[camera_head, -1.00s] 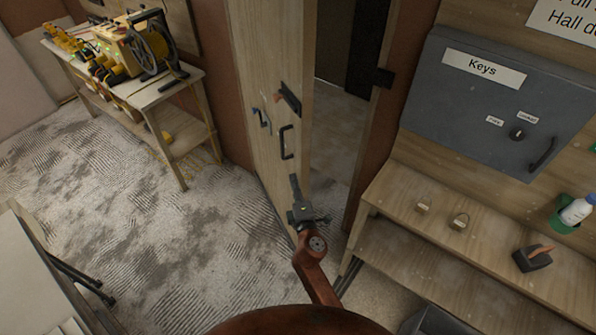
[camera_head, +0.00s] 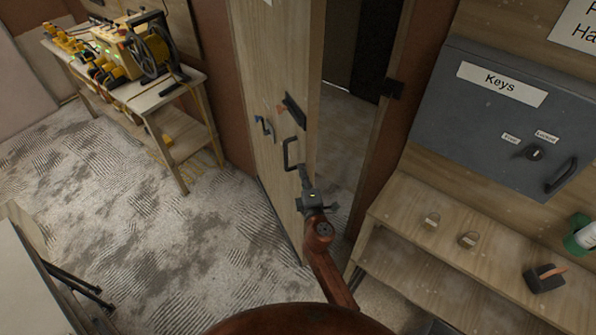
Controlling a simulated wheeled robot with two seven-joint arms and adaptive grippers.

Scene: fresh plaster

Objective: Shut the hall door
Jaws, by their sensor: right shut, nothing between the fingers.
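The hall door (camera_head: 268,75) is a pale wooden panel standing ajar, with a dark opening between its right edge and the door frame (camera_head: 403,100). A black pull handle (camera_head: 289,154) is on its face, with a dark latch (camera_head: 294,111) above and a small lever (camera_head: 265,126) to the left. My right gripper (camera_head: 303,172) is shut and empty, just below and right of the pull handle, close to the door's free edge. I cannot tell whether it touches the door. My left gripper is out of view.
A grey key cabinet (camera_head: 440,120) hangs on the right wall above a wooden shelf bench (camera_head: 400,200) with padlocks and a brush. A workbench (camera_head: 190,82) with yellow equipment stands at the left. Patterned carpet (camera_head: 150,240) is clear between them.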

